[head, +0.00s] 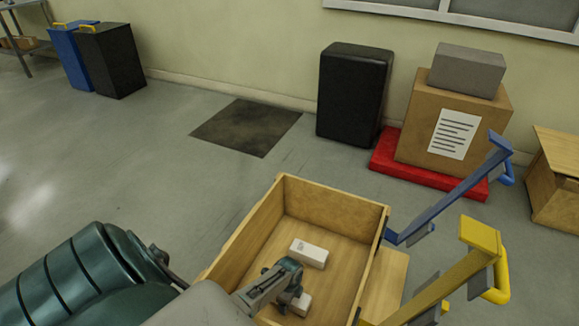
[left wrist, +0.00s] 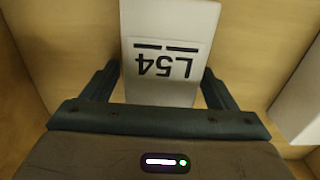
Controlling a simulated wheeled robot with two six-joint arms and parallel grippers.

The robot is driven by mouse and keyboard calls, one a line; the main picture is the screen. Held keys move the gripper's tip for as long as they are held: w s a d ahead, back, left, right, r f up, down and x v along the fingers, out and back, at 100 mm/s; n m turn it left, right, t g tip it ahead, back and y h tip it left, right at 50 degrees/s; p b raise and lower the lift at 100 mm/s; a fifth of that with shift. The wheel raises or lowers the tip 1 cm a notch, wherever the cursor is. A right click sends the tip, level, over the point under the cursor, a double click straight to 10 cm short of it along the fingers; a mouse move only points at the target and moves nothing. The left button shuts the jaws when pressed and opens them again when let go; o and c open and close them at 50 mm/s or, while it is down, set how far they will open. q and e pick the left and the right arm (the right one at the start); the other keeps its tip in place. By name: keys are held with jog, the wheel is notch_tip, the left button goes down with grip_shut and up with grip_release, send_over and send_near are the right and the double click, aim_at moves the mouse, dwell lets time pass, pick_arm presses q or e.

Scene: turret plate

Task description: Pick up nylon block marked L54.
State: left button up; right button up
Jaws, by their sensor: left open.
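The white block marked L54 (left wrist: 160,66) shows in the left wrist view with its label upside down. It lies on the wooden floor of an open box (head: 335,202). My left gripper (left wrist: 160,82) is open, with one finger on each side of this block and small gaps visible. In the head view my left gripper (head: 288,284) is down inside the box, over a partly hidden white block (head: 301,304); its label cannot be read there. My right gripper is not in view.
Another white block (head: 309,252) lies farther back in the box; a white block also shows at the right edge of the left wrist view (left wrist: 304,101). Box walls surround my gripper. A blue bar (head: 455,192) and a yellow bar (head: 440,280) stand at the right.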

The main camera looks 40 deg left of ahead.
pick_arm(q)
jog(key=c, duration=1.2)
jog(key=shift+c, duration=1.2)
